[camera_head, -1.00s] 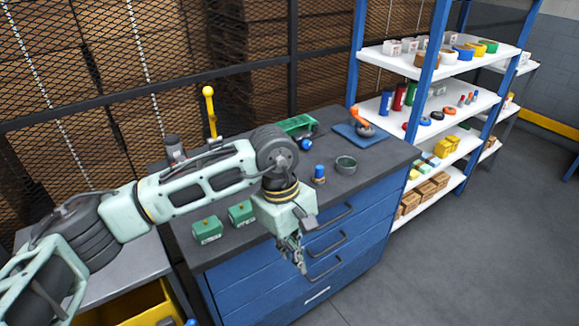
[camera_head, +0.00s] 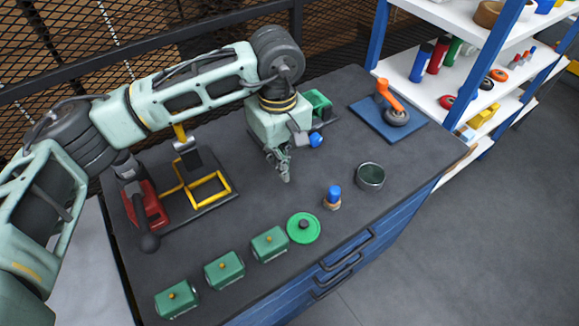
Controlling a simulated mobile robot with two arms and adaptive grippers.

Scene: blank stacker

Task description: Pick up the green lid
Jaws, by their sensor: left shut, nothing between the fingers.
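A round green lid (camera_head: 303,228) with a dark knob in its middle lies flat on the dark worktop (camera_head: 270,290), near the front edge. My left gripper (camera_head: 286,176) is shut and empty. It points down over the worktop, behind the lid and a little to its left in the picture, clear of it. The lid is fully visible. My right gripper is not in view.
Several green boxes (camera_head: 225,270) stand left of the lid. A blue-topped piece (camera_head: 333,196) and a grey bowl (camera_head: 370,177) are to its right. A red tool (camera_head: 146,208), a yellow frame (camera_head: 208,188) and a blue mat (camera_head: 375,130) lie farther off.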

